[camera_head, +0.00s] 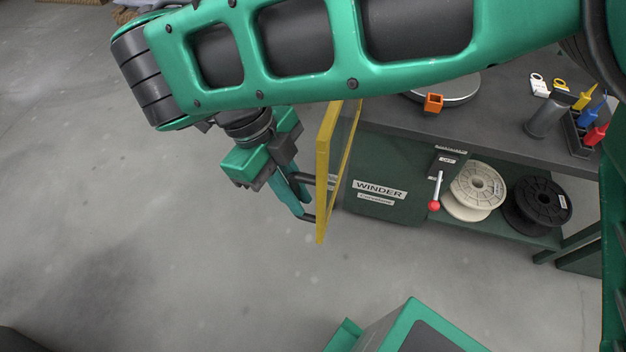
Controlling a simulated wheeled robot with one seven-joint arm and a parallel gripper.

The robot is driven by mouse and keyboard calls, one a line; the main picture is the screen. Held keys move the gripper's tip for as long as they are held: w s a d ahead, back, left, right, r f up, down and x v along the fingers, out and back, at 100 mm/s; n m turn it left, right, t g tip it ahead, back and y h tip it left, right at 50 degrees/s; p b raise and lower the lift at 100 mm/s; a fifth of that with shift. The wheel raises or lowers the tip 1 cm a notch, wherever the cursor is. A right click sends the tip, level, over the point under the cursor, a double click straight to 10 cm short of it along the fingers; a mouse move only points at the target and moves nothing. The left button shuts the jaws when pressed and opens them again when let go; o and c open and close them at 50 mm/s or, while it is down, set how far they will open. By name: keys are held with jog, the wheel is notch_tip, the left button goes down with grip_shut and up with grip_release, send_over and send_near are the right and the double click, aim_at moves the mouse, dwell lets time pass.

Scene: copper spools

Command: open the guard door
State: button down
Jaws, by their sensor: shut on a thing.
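The guard door (325,165) is a yellow-framed panel, seen nearly edge-on. It stands out from the front of the dark green winder cabinet (380,209), swung away from it. A dark bar handle (309,180) sticks out from the door's left face. My gripper (298,195) is left of the door, with its teal fingers shut on this handle. The exact contact is partly hidden by the fingers. My green arm crosses the top of the view and hides the upper end of the door.
A red-knobbed lever (434,204) is on the winder's front. A white spool (474,192) and a black spool (540,205) lie on the lower shelf. The grey worktop (490,125) holds an orange cube (433,103) and tools. The floor left of the door is clear.

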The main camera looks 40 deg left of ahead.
jog(key=shift+s+a, duration=0.25)
jog(key=shift+s, duration=0.05)
jog(key=c, duration=1.9)
grip_release()
jog(key=shift+o, duration=0.7)
jog(key=shift+w, duration=0.1)
